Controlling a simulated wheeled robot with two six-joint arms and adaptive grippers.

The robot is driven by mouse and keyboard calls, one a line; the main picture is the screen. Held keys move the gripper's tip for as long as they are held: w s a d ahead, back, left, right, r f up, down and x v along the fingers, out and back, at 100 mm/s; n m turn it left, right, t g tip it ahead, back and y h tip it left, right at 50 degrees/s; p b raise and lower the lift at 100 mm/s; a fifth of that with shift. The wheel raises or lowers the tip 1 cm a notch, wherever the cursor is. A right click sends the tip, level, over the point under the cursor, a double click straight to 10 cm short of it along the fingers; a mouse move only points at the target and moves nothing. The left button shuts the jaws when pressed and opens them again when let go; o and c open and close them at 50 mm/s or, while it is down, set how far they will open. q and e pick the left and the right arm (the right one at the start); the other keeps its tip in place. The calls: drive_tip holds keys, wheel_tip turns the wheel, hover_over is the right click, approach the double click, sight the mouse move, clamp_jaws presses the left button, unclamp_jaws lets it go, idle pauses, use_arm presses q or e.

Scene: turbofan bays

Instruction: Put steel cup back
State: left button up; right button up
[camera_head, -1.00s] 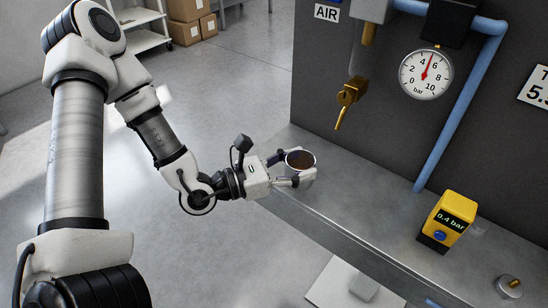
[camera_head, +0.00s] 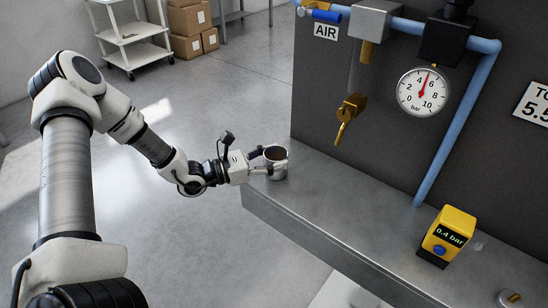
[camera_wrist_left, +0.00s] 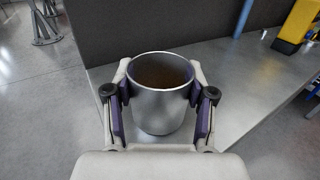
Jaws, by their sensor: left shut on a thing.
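The steel cup (camera_head: 277,165) is upright at the left end of the grey metal bench, with brown contents inside. It also shows in the left wrist view (camera_wrist_left: 160,105), between the two fingers. My left gripper (camera_head: 264,164) is shut on the cup from the left side, one finger pad on each side of its wall. The cup appears at or very near the bench top (camera_head: 330,205); I cannot tell if its base touches. My right gripper is in no view.
A yellow gauge box reading 0.4 bar (camera_head: 447,236) stands on the bench at the right. A brass valve (camera_head: 350,112) and a round dial (camera_head: 424,92) are on the dark panel behind. The bench between cup and yellow box is clear.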

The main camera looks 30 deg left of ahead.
use_arm(q)
drive_tip(key=shift+s+f+b, duration=0.1)
drive_tip(key=shift+f+b, duration=0.1)
drive_tip(key=shift+b, duration=0.1)
drive_tip(key=o, duration=1.3)
drive_tip(key=shift+r, duration=0.1)
